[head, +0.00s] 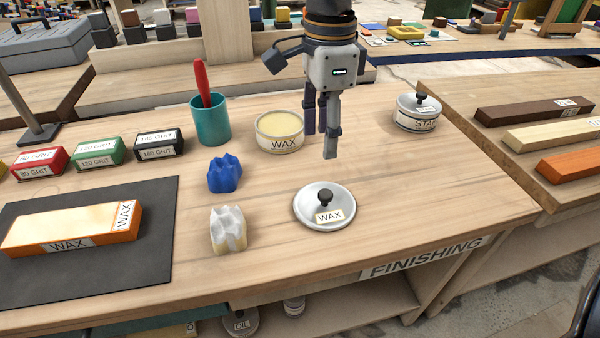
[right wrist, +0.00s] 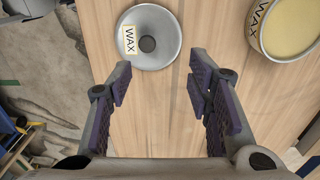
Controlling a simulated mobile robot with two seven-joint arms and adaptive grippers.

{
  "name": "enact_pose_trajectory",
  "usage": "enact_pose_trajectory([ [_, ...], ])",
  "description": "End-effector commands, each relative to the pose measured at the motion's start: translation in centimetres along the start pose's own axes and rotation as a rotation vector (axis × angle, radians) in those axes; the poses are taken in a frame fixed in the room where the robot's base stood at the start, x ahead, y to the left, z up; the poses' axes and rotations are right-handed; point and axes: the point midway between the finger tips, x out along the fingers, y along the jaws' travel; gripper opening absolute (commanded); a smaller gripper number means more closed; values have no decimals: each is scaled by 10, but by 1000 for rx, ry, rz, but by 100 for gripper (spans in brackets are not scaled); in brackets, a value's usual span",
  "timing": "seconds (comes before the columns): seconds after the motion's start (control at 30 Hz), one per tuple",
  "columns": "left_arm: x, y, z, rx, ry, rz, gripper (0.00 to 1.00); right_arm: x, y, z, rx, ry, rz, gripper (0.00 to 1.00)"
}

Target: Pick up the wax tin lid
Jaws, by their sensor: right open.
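The wax tin lid (head: 325,207) is a round silver disc with a black knob and a WAX label. It lies flat on the bench, near the front edge. It also shows in the right wrist view (right wrist: 165,32), ahead of the fingers. The open wax tin (head: 280,132) holds pale yellow wax and stands behind the lid; it shows at upper right in the right wrist view (right wrist: 285,25). My right gripper (head: 321,140) is open and empty, pointing down above the bench, just behind the lid and beside the tin. My left gripper is not in view.
A teal cup (head: 210,119) with a red handle stands left of the tin. A blue crumpled cloth (head: 224,174) and a white one (head: 228,231) lie left of the lid. A lidded stain tin (head: 417,113) stands at right. Bench right of the lid is clear.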

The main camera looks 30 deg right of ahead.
Motion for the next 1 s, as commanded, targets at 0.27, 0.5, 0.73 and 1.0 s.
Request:
enact_pose_trajectory([
  [0.27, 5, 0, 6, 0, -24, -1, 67, 58, 1, -1, 0, 5, 6, 46],
  [0.5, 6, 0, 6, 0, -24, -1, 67, 94, 6, -1, -3, 7, 4, 46],
  [0.73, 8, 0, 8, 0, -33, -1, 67, 120, 6, -1, 1, 3, 0, 46],
  [1.0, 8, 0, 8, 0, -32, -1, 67, 119, 6, -1, 1, 2, -2, 24],
])
